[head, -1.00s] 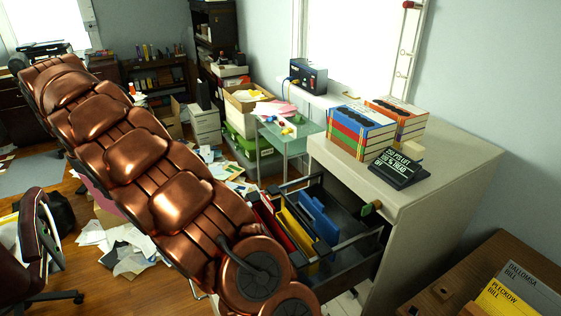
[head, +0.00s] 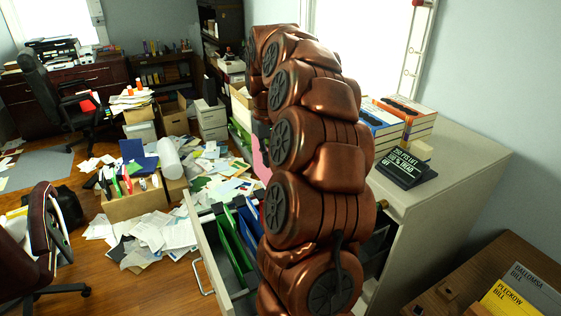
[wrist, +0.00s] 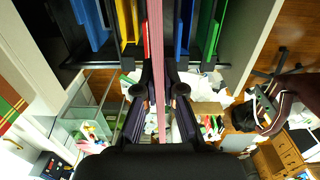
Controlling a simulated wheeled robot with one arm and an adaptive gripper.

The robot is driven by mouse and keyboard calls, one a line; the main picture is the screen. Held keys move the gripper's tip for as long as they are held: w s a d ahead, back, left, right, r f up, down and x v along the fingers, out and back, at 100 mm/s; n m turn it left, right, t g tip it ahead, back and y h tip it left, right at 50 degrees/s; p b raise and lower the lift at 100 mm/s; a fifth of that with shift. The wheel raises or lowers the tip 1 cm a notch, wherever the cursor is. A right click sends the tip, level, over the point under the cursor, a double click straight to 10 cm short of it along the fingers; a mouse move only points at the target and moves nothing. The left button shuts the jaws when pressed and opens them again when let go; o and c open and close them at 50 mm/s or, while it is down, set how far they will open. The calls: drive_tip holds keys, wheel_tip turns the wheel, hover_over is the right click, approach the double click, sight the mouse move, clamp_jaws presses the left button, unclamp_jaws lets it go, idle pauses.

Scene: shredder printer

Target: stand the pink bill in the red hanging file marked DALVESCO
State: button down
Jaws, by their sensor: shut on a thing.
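The pink bill (wrist: 156,60) is upright and edge-on in my gripper (wrist: 161,92), which is shut on it in the wrist view. A strip of the bill (head: 261,160) also shows beside my arm in the head view. The open drawer (head: 207,250) holds hanging files. A sliver of the red file (head: 262,216) shows beside my arm; the rest is hidden. In the wrist view the bill lines up with the space between the yellow file (wrist: 128,22) and a blue file (wrist: 184,25), covering most of the red. I cannot read DALVESCO or tell the bill's height.
A green file (head: 232,250) and a blue file (head: 250,232) stand left of the red one. A box (head: 135,203) and papers litter the floor. A wooden desk (head: 440,285) is at lower right.

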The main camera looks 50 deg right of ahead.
drive_tip(key=shift+s+d+f, duration=0.3)
drive_tip(key=shift+s+d, duration=0.1)
drive_tip(key=shift+s, duration=0.3)
drive_tip(key=shift+s+d+f, duration=0.3)
drive_tip(key=shift+s+d, duration=0.05)
drive_tip(key=shift+s, duration=0.3)
drive_tip(key=shift+s+b, duration=0.1)
drive_tip(key=shift+b, duration=0.25)
wheel_tip(320, 180, down, 12)
drive_tip(key=b, duration=0.2)
drive_tip(key=shift+r, duration=0.2)
drive_tip(key=shift+f+b, duration=0.2)
drive_tip(key=shift+b, duration=0.55)
wheel_tip(320, 180, down, 7)
drive_tip(key=b, duration=0.4)
drive_tip(key=shift+b, duration=0.35)
drive_tip(key=shift+r, duration=0.1)
